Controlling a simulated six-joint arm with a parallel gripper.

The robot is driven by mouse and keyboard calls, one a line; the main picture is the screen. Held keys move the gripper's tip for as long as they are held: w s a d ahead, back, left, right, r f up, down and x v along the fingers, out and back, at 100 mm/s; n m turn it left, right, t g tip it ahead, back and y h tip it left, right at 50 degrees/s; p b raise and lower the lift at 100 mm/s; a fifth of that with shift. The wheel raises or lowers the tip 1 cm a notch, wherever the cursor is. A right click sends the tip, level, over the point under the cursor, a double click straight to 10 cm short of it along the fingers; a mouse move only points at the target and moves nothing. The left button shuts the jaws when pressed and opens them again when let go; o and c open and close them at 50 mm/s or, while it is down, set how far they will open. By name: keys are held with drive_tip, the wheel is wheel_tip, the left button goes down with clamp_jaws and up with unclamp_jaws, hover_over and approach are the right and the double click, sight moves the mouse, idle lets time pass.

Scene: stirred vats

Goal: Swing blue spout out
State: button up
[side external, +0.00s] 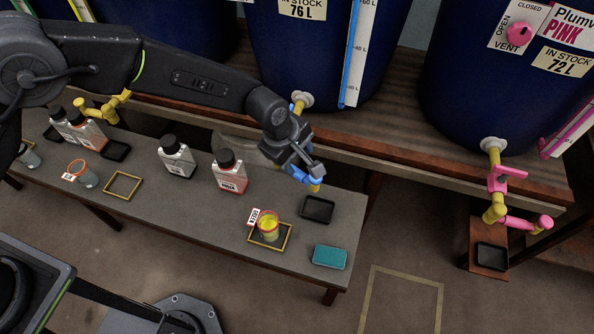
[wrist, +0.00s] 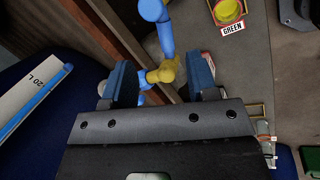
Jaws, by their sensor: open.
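The blue spout (side external: 314,184) hangs from the tap of the middle blue vat (side external: 320,40), over the bench's right part. In the wrist view the spout (wrist: 166,38) runs up from a yellow joint (wrist: 167,72), and another blue piece (wrist: 143,98) shows below it. My gripper (side external: 305,170) is at the tap and hides much of it in the side view. In the wrist view my gripper (wrist: 160,68) is open, with one finger either side of the yellow joint and a gap on each side. Contact cannot be told.
A cup of yellow liquid (side external: 268,228) stands in a yellow frame below left of the spout. A black tray (side external: 317,209) and a teal sponge (side external: 329,257) lie nearby. Bottles (side external: 229,172) stand to the left. A pink tap (side external: 497,180) hangs at right.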

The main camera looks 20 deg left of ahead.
sight(299, 173)
drive_tip(key=shift+n+g+y, duration=0.3)
drive_tip(key=shift+y, duration=0.4)
drive_tip(key=w+f, duration=0.1)
drive_tip(key=f, duration=0.3)
drive_tip(key=w+f, duration=0.1)
drive_tip(key=f, duration=0.3)
drive_tip(key=w+f, duration=0.2)
drive_tip(key=f, duration=0.2)
drive_tip(key=shift+a+f, duration=0.15)
drive_tip(key=shift+f, duration=0.2)
drive_tip(key=shift+c, duration=0.3)
clamp_jaws()
